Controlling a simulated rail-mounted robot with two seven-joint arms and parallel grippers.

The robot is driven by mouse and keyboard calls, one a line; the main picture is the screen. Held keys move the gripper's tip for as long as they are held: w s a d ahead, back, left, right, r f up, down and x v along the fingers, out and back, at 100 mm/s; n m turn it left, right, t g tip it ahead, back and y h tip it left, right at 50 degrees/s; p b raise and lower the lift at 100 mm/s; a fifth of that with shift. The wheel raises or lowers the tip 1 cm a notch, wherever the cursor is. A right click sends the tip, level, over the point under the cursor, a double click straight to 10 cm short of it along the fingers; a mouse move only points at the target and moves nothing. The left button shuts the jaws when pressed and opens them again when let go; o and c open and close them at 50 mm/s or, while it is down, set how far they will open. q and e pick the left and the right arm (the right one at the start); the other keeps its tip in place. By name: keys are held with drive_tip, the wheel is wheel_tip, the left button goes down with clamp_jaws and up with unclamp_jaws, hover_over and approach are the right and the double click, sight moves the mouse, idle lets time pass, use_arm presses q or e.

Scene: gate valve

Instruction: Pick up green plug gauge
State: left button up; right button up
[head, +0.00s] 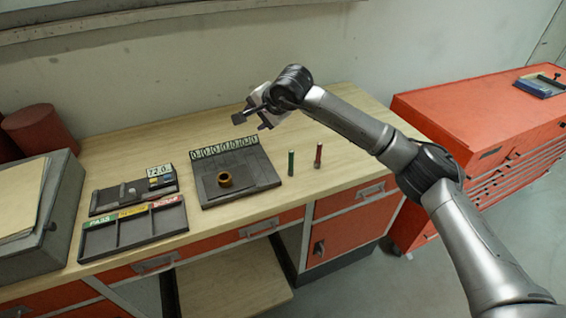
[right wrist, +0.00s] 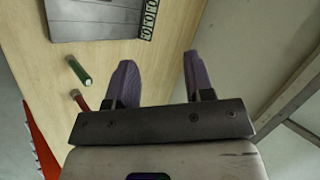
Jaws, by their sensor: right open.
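My left gripper is not in view.
A dark plate (head: 209,194) with a brass ring (head: 225,179) and number tiles lies left of the gauges. A labelled sorting tray (head: 135,235) and a smaller tray (head: 104,200) lie further left. A red cabinet (head: 470,120) stands right. Bench around the gauges is clear.

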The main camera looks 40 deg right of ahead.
sight(291, 153)
drive_tip(key=s+d+f+n+g+h, duration=0.4)
drive_tip(key=s+d+n+g, duration=0.1)
drive_tip(key=s+d+n, duration=0.15)
drive_tip(key=shift+m+h, duration=0.25)
drive_tip(key=shift+h, duration=0.05)
drive_tip(key=b+x, duration=0.1)
drive_tip(key=x, duration=0.7)
drive_tip(key=shift+a+f, duration=0.1)
drive_tip(key=shift+s+a+b+x, duration=0.1)
drive_tip(key=shift+b+x, duration=0.1)
drive_tip(key=shift+x, duration=1.05)
drive_tip(key=shift+s+a+b+x, duration=0.1)
drive_tip(key=shift+s+b+x, duration=0.1)
drive_tip(key=shift+x, duration=1.1)
drive_tip(key=shift+f, duration=0.1)
drive_tip(key=shift+c, duration=0.4)
clamp_jaws()
